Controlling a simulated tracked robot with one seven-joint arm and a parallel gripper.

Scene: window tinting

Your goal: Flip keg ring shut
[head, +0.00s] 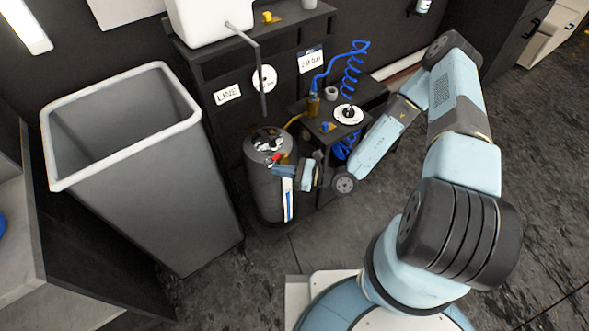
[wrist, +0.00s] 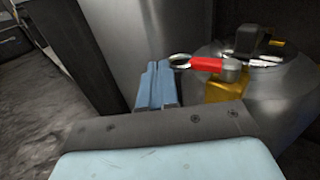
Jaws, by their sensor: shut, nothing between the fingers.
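The keg (head: 268,185) is a dark metal cylinder standing upright on the floor; its domed top (wrist: 272,92) fills the right of the wrist view. On its top, a red lever (wrist: 207,64) ends in a metal ring (wrist: 180,60) that sticks out to the left. In the head view the red part (head: 276,157) shows small beside my gripper (head: 281,170). My gripper (wrist: 156,84) is shut and empty, its blue fingers together just left of and below the ring. I cannot tell whether the fingertips touch the ring. A yellow-brown fitting (wrist: 228,88) sits under the lever.
A tall grey bin (head: 150,170) stands left of the keg. A dark bench (head: 240,70) with a white tank (head: 208,18) is behind, and a pipe (head: 260,75) hangs above the keg. A low stand (head: 335,125) with a coiled blue hose (head: 350,70) is to the right.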

